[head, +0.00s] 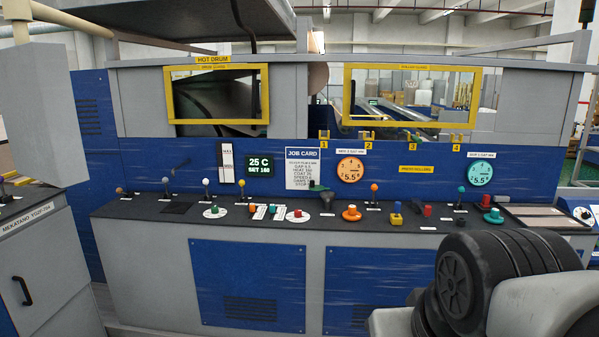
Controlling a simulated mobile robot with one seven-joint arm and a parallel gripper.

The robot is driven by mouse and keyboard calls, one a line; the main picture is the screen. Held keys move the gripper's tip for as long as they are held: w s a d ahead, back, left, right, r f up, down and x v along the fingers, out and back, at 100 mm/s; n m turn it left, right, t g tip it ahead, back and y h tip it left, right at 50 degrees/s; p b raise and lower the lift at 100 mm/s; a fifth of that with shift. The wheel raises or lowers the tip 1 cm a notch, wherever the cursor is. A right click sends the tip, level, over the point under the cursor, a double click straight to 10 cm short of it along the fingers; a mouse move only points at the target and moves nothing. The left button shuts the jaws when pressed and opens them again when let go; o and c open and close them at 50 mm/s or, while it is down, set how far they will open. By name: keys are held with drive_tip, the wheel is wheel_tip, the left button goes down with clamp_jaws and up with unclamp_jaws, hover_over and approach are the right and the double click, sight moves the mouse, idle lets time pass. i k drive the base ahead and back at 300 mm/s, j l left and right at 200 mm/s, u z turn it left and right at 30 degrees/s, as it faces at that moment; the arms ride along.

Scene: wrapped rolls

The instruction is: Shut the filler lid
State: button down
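A small dark grey funnel-shaped filler (327,201) stands on the dark console top, near the middle of the head view. A dark flap with a green knob (315,185) sits at its upper left, raised and tilted against the lower edge of the job card. It looks like the filler lid standing open, but it is too small to be sure. Dark and grey parts of my arm fill the lower right, well apart from the filler. My gripper's fingers are not in view.
The console top (140,209) carries several levers and knobs. An orange knob (351,212) and an orange-balled lever (374,190) stand right of the filler, a red knob (298,214) left. Yellow-framed guards (217,68) are above. A grey cabinet (45,270) stands at left.

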sight(313, 187)
drive_tip(key=i+j, duration=0.1)
drive_tip(key=i, duration=0.4)
drive_tip(key=i+j, duration=0.15)
drive_tip(key=i, duration=0.35)
drive_tip(key=i+j+z, duration=0.1)
drive_tip(key=i, duration=0.35)
drive_tip(key=i+j, duration=0.15)
drive_tip(key=i, duration=0.35)
drive_tip(key=i+j, duration=0.15)
drive_tip(key=i, duration=0.35)
drive_tip(key=i+j+z, duration=0.1)
drive_tip(key=i, duration=0.35)
